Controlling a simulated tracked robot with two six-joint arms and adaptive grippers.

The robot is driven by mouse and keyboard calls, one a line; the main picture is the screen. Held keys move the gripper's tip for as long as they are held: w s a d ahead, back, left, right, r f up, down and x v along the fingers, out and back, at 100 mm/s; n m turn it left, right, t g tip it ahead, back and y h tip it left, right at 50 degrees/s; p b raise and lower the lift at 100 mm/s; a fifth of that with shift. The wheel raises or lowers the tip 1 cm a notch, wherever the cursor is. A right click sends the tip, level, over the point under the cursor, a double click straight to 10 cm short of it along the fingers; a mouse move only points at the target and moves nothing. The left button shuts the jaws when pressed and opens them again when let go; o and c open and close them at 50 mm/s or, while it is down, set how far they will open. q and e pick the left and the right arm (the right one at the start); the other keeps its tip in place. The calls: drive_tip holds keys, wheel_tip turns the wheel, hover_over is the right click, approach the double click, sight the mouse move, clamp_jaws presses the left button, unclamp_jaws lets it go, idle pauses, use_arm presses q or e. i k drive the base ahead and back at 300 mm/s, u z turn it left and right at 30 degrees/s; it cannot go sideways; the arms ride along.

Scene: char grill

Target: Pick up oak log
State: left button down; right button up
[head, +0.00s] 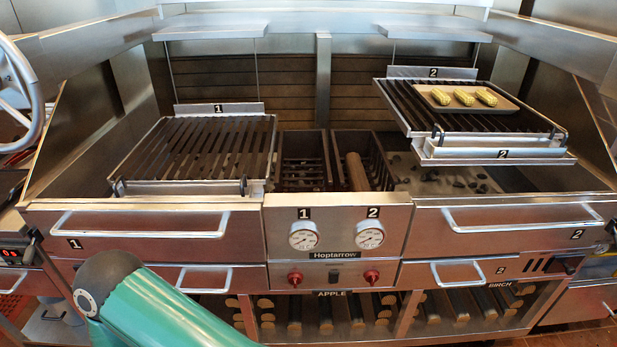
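No log carries a readable oak label. Cut logs (326,312) lie end-out in the lower rack in the head view, under the label APPLE. More logs (484,304) lie to the right, under the label BIRCH. A few log ends (233,303) show at the left, partly hidden behind my green arm; I cannot tell their wood. A single brown log (357,172) stands or leans in the middle basket between the grills; its kind is unclear. My arm crosses the lower left, and neither gripper is in view.
Grill 1 (205,148) is empty at the left. Grill 2 (470,115) is raised at the right and holds a tray (500,108) with three corn cobs (464,98). Drawer handles (140,233) and red knobs (371,276) stick out in front.

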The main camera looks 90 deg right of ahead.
sight(357, 180)
drive_tip(key=u, duration=0.5)
drive_tip(key=i, duration=0.2)
drive_tip(key=z, duration=2.9)
drive_tip(key=i, duration=0.6)
drive_tip(key=u, duration=0.15)
drive_tip(key=k, duration=0.55)
drive_tip(key=z, duration=0.2)
drive_tip(key=i, duration=0.5)
drive_tip(key=u, duration=0.25)
drive_tip(key=k, duration=0.3)
drive_tip(key=z, duration=0.1)
